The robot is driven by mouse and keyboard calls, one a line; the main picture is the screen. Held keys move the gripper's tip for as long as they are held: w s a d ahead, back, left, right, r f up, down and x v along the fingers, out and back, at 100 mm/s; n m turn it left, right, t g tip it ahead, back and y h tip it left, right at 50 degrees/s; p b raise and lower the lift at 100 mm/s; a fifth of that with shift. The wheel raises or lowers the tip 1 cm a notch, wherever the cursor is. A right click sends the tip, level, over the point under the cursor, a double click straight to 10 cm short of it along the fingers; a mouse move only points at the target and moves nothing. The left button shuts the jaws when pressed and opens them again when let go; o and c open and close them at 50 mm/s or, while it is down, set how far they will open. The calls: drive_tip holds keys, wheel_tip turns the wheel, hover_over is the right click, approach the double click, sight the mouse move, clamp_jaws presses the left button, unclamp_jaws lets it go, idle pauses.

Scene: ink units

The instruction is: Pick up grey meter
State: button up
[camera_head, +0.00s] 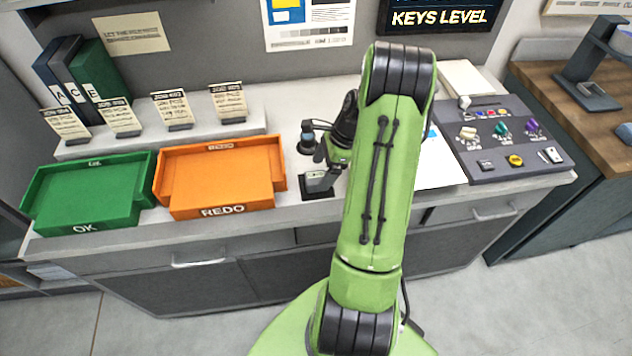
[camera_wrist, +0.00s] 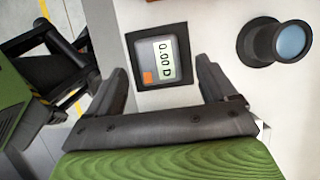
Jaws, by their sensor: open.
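The grey meter (camera_wrist: 148,43) shows in the wrist view with a pale display reading "0.00 D" and an orange square. It sits on a black square pad (camera_wrist: 183,95) on the light counter. I cannot tell how far above the meter the fingertips are. In the head view my gripper (camera_head: 335,158) is partly hidden beside the meter.
A dark round instrument with a blue lens (camera_wrist: 290,42) stands close right of the meter in the wrist view. An orange REDO tray (camera_head: 220,178) and a green OK tray (camera_head: 90,192) lie to the left. A grey control panel (camera_head: 508,140) is at right.

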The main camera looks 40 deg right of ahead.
sight(318, 177)
drive_tip(key=x, duration=0.3)
drive_tip(key=shift+a+f, duration=0.15)
drive_tip(key=shift+f, duration=0.2)
drive_tip(key=shift+r, duration=0.15)
drive_tip(key=c, duration=1.1)
